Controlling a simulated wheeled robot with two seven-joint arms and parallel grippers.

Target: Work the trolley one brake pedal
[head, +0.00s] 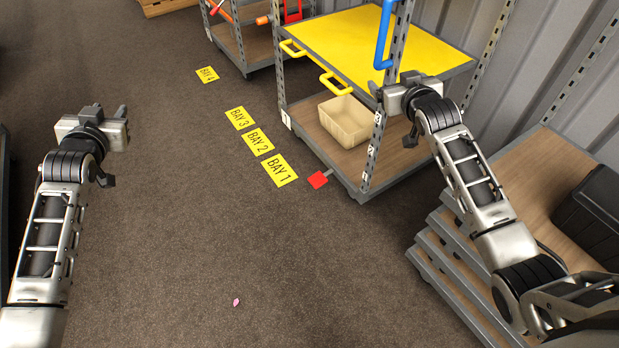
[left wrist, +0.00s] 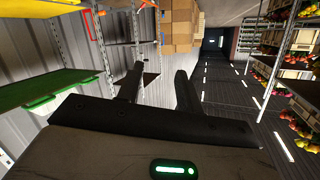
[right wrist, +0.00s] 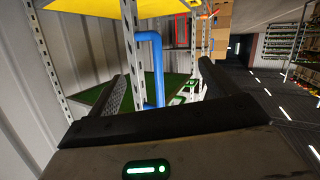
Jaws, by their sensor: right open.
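The trolley (head: 336,172) with a yellow top and a wooden lower deck stands right of centre in the head view, by the BAY 1 floor mark. Its red brake pedal (head: 318,180) sticks out low at the near left side, just above the floor. My right gripper (head: 377,93) is open and empty, in front of the trolley's near post and well above the pedal. Its two fingers stand wide apart in the right wrist view (right wrist: 163,85). My left gripper (head: 123,112) is empty at the left, over bare floor. Its fingers are apart in the left wrist view (left wrist: 157,88).
A blue upright handle (head: 383,35) and yellow handles (head: 335,84) are on the trolley. A beige bin (head: 345,121) sits on its lower deck. Another trolley (head: 240,45) stands behind. Stacked decks (head: 450,245) lie at right. The floor left of the pedal is clear.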

